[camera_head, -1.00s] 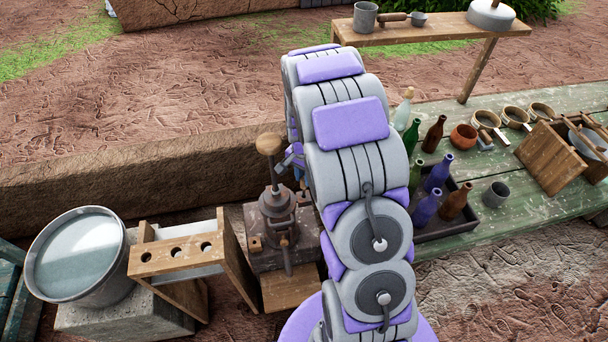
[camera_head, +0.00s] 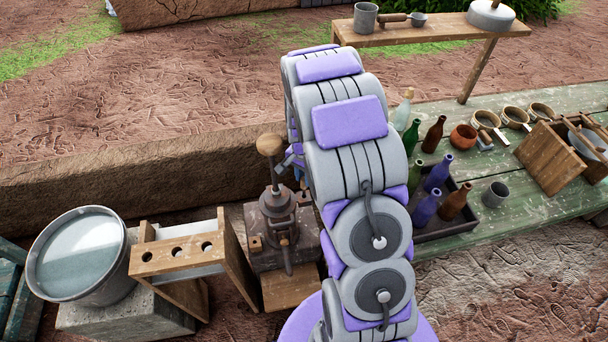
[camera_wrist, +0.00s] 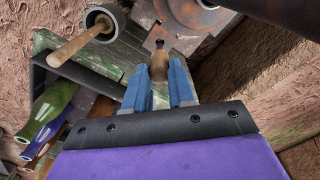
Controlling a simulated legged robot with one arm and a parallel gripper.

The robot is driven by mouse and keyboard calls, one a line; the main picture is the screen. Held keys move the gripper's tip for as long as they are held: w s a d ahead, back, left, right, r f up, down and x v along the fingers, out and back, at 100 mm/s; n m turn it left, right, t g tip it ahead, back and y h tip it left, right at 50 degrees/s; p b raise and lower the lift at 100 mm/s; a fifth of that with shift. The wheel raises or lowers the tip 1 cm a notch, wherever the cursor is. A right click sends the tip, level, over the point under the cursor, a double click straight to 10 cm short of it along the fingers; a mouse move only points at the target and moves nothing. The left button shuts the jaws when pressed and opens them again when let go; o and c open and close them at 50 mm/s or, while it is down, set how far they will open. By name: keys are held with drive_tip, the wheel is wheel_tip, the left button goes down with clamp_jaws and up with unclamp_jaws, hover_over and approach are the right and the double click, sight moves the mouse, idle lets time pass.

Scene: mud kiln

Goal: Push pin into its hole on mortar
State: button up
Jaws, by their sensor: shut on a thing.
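The mortar (camera_head: 277,203) is a dark metal device with a round wooden knob on its lever, standing on a block left of my arm. In the wrist view its rusty round body (camera_wrist: 195,12) is at the top, with a small plate (camera_wrist: 160,38) projecting toward my gripper. My gripper (camera_wrist: 159,68) has blue fingers shut on a short wooden pin (camera_wrist: 159,66). The pin's far end is at the plate, by a dark spot there. I cannot tell how far the pin is inside the hole. In the head view my arm hides most of the gripper.
A grey cup with a wooden-handled tool (camera_wrist: 80,42) is left of the gripper in the wrist view. A tray of bottles (camera_head: 440,228) stands on the green table right of my arm. A wooden stand with holes (camera_head: 177,252) and a water bucket (camera_head: 75,255) are left of the mortar.

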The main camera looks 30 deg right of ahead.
sight(304, 187)
drive_tip(key=shift+f+b, duration=0.45)
drive_tip(key=shift+f, duration=2.35)
drive_tip(key=o, duration=1)
wheel_tip(304, 187, up, 17)
drive_tip(key=shift+r+p, duration=0.15)
drive_tip(key=shift+p, duration=0.7)
